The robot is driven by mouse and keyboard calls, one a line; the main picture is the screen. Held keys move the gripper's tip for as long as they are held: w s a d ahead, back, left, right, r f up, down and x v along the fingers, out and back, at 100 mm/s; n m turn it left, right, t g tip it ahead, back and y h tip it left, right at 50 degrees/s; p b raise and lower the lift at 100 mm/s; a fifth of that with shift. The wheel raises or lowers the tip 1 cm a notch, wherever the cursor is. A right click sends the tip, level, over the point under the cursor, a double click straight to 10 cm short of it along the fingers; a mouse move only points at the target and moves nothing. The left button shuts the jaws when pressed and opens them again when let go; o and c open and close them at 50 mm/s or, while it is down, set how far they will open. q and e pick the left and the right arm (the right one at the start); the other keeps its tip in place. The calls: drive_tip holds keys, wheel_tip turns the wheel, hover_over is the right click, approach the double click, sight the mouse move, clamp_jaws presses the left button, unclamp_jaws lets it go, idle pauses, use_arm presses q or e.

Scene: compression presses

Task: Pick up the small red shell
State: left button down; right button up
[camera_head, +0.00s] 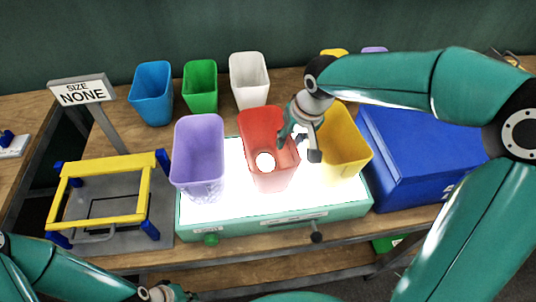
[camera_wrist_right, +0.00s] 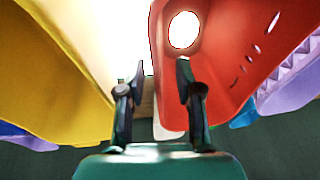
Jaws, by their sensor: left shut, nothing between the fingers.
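The red shell (camera_head: 268,165), a tapered open bin with a bright round hole low in it, stands on the glowing top of a green box (camera_head: 190,228), between a purple and a yellow shell. My right gripper (camera_head: 299,148) is over the red shell's right side. In the right wrist view the right gripper (camera_wrist_right: 157,80) is open. The left edge of the red shell (camera_wrist_right: 230,70) shows between its fingers, and the right finger overlaps the shell; I cannot tell whether they touch. My left gripper (camera_head: 165,292) is low at the bottom left edge, partly cut off, shut and empty.
The purple shell (camera_head: 198,150) and yellow shell (camera_head: 345,145) flank the red one closely. Blue (camera_head: 152,95), green (camera_head: 201,88) and white (camera_head: 249,80) shells stand behind. A big blue bin (camera_head: 420,150) is at right. A yellow frame fixture (camera_head: 105,190) and sign (camera_head: 83,92) reading "SIZE NONE" are left.

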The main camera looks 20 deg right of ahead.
sight(285, 151)
drive_tip(key=p+x, duration=0.1)
drive_tip(key=x, duration=0.4)
drive_tip(key=shift+w+d, duration=0.1)
drive_tip(key=shift+f+b, duration=0.25)
drive_tip(key=shift+b, duration=0.1)
idle(0.5)
clamp_jaws()
idle(0.3)
